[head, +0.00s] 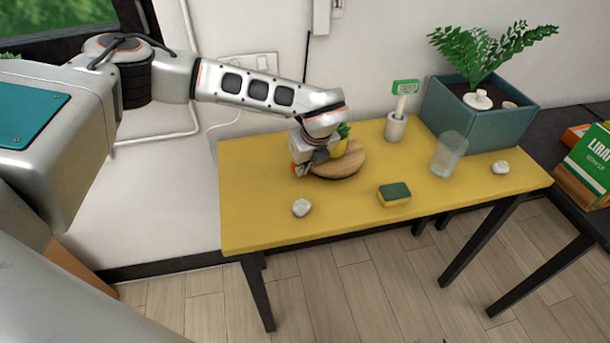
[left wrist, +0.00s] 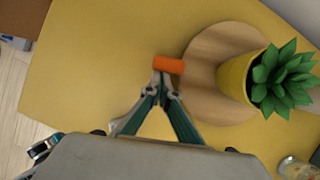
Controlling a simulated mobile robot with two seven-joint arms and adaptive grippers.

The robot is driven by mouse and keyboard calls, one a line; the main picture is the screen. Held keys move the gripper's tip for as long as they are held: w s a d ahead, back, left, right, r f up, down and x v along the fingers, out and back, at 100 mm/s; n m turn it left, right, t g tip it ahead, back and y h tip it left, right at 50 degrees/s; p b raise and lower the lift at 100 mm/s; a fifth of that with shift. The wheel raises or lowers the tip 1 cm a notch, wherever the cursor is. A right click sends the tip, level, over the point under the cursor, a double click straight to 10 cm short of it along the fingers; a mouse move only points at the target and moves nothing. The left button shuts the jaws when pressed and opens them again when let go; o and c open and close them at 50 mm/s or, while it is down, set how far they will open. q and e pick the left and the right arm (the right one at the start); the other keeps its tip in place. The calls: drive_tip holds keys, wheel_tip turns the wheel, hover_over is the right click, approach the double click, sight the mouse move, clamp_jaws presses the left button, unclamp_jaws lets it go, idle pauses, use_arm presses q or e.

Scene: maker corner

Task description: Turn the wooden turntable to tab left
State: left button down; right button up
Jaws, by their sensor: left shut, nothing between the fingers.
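The round wooden turntable (head: 347,165) lies on the yellow table, and it also shows in the left wrist view (left wrist: 207,50). A plant in a yellow pot (head: 339,148) stands on it; its green leaves show large in the left wrist view (left wrist: 285,80). The orange tab (left wrist: 168,65) sticks out at the disc's left edge in both views. My left gripper (left wrist: 165,84) is shut and empty, its fingertips right at the tab; whether they touch it I cannot tell. In the head view the left gripper (head: 301,167) hides part of the disc. My right gripper is not in view.
A green and yellow sponge (head: 394,195), a white lump (head: 301,208), a glass (head: 449,155), a white holder (head: 395,128) and a teal planter (head: 477,115) stand on the yellow table (head: 255,220). The table's front left is mostly clear.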

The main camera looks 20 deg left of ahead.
use_arm(q)
drive_tip(key=shift+w+a+m+t+h, duration=0.15)
drive_tip(key=shift+w+a+m, duration=0.1)
drive_tip(key=shift+a+m, duration=0.25)
drive_tip(key=shift+w+a+m+t+h, duration=0.15)
drive_tip(key=shift+w+a+m, duration=0.1)
drive_tip(key=shift+a+m, duration=0.2)
drive_tip(key=shift+w+a, duration=0.55)
drive_tip(key=shift+a, duration=0.05)
